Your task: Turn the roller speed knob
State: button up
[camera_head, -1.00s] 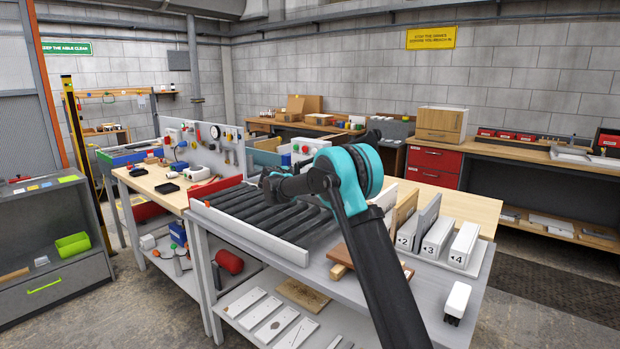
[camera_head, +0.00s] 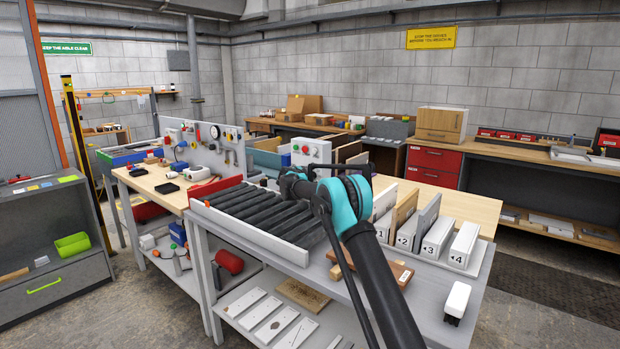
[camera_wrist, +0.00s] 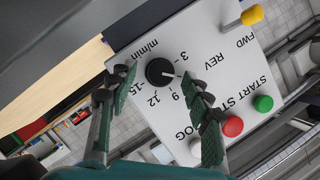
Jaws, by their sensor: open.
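The roller speed knob (camera_wrist: 160,71) is round and black on the light grey control box (camera_wrist: 213,58), with a scale marked m/min around it. Its white mark points right in the wrist view, to between the 3 and the 9. My gripper (camera_wrist: 158,78) is open, with one green-padded finger on each side of the knob; gaps show between the fingers and the knob, and I cannot tell their depth. In the head view the control box (camera_head: 324,151) stands behind the rollers, and my arm hides its lower part and the knob does not show clearly.
The box also carries a yellow FWD/REV lever (camera_wrist: 252,15), a green start button (camera_wrist: 263,103) and a red stop button (camera_wrist: 232,126). Black rollers (camera_head: 250,207) lie in front of the box. Upright dividers and numbered blocks (camera_head: 437,236) stand to the right.

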grip_shut()
dwell(0.3)
jog(key=shift+n, duration=0.3)
jog(key=shift+w+a+r+n+g+h, duration=0.1)
jog(key=shift+n+g+h, duration=0.4)
jog(key=shift+n, duration=0.35)
jog(key=shift+w+a+n+g+h, duration=0.15)
jog(key=shift+n+g+h, duration=0.3)
jog(key=shift+n, duration=0.45)
jog(key=shift+s+a+r+n+g+h, duration=0.1)
jog(key=shift+n+g+h, duration=0.25)
jog(key=shift+n+g, duration=0.35)
jog(key=shift+n, duration=0.45)
